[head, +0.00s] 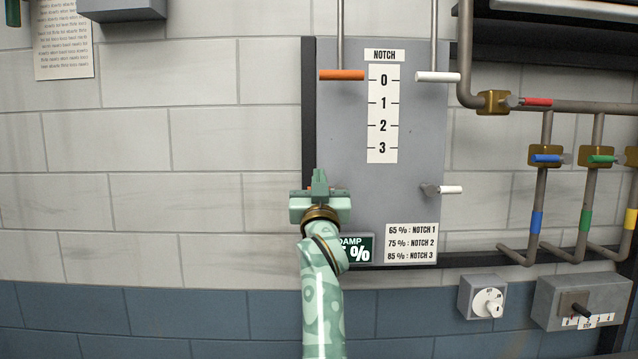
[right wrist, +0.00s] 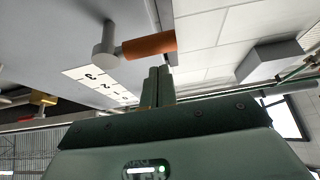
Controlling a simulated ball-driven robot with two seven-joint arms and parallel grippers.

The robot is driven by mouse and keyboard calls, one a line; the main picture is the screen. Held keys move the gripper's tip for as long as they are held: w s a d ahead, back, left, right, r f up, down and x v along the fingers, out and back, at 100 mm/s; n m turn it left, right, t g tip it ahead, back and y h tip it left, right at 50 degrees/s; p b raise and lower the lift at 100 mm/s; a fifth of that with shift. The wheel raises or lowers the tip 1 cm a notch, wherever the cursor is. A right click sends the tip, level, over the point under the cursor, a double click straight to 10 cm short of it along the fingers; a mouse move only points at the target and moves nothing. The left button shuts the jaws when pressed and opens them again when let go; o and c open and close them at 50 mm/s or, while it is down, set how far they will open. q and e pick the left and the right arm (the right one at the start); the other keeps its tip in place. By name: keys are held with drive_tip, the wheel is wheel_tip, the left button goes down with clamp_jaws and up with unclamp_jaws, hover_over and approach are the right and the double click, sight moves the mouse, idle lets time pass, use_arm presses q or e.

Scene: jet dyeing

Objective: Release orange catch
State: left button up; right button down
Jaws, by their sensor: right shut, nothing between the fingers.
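The orange catch (right wrist: 148,44) is an orange grip on a grey stub, standing out from the grey notch panel (head: 420,220). In the right wrist view it lies just beyond my fingertips; I cannot tell whether they touch it. In the head view my gripper mostly hides it. My right gripper (head: 320,180) is shut and empty, in front of the panel's lower left. A white catch (head: 450,189) sits on the panel's right side. Above are an orange handle (head: 342,75) and a white handle (head: 438,76), both level with notch 0 on the scale (head: 382,115). My left gripper is not in view.
My right arm partly covers the damp display (head: 364,253). A notch table (head: 410,243) is beside it. Pipes with coloured valves (head: 547,157) run at the right, above a dial box (head: 483,297) and a selector box (head: 582,301).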

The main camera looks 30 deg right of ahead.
drive_tip(key=shift+f, duration=0.95)
drive_tip(key=shift+w, duration=0.1)
